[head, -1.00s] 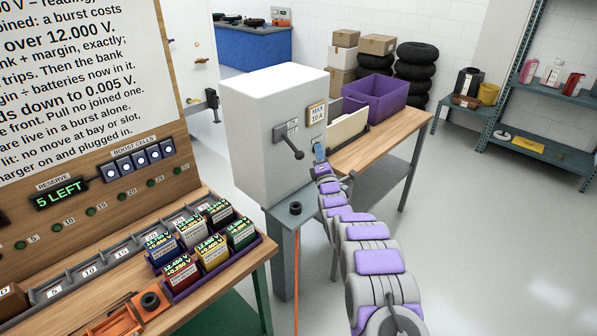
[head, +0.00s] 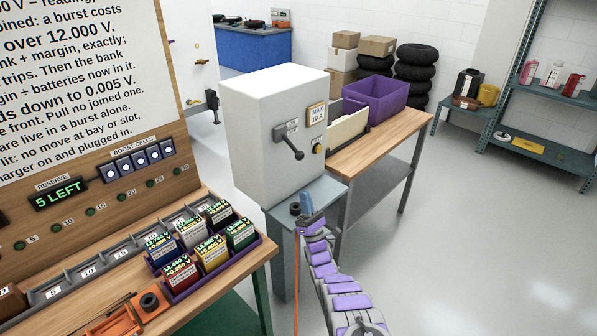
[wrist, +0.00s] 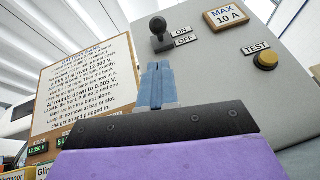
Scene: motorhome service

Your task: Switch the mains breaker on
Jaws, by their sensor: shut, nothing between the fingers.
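The mains breaker is a pale grey box (head: 262,125) in the middle of the head view. Its dark lever (head: 285,143) slants down toward the right in that view. In the wrist view, the lever's black knob (wrist: 158,24) stands beside the ON label (wrist: 181,30) and the OFF label (wrist: 186,41); I cannot tell surely which one it is set to. My gripper (head: 306,198) is shut and empty, below the box's front and apart from the lever. Its blue fingers also show in the wrist view (wrist: 157,78), pointing up below the lever.
A yellow TEST button (head: 318,149) sits right of the lever, under a MAX 10 A plate (head: 316,114). A black round fitting (head: 295,209) with an orange cable is beside my gripper. A bench with a purple bin (head: 376,93) stands behind right. Floor on the right is clear.

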